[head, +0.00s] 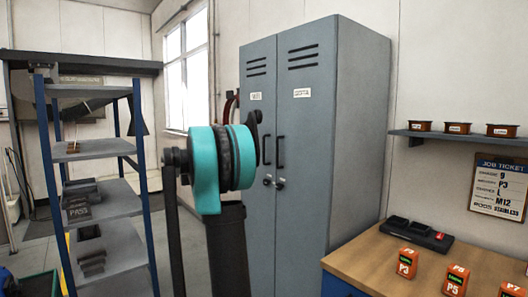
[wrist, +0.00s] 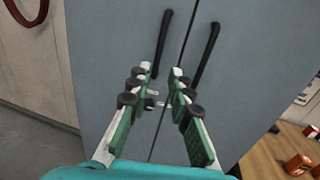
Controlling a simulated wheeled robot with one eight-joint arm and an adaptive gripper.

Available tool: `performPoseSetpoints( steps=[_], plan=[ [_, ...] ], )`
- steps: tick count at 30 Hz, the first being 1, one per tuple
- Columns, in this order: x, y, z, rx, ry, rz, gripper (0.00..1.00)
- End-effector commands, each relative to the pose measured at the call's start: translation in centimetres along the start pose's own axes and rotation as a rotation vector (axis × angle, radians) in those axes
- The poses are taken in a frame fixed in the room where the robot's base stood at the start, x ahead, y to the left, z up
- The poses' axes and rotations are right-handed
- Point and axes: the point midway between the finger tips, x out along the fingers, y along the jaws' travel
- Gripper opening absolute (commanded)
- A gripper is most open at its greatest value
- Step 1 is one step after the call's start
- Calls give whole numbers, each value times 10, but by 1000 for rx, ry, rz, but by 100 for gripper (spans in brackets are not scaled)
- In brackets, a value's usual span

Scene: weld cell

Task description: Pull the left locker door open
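The grey-blue locker has two tall doors. The left locker door (head: 258,120) looks shut, with a white label and vents near its top; my arm hides part of it. Its dark upright handle (head: 267,150) is beside the centre seam, and the handle also shows in the wrist view (wrist: 163,40). The right door (head: 305,130) has a matching handle (head: 281,152). My gripper (wrist: 161,71) is open, its green-padded fingers pointing at the doors. The left handle's lower end appears between the fingertips; I cannot tell whether they surround it. The gripper is hidden in the head view.
A wooden bench (head: 390,262) with a black tray (head: 417,235) and orange boxes (head: 408,263) stands right of the locker. A shelf rack (head: 108,215) stands at the left. A red hose (wrist: 28,14) hangs left of the locker. Floor shows between rack and locker.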

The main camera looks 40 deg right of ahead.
Motion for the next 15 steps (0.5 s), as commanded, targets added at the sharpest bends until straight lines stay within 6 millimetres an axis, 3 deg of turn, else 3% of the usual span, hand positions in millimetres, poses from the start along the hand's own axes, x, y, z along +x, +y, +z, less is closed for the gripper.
performPoseSetpoints(
  steps=[15],
  plan=[
    [103,-2,-1,3,2,-3,20]
  ],
)
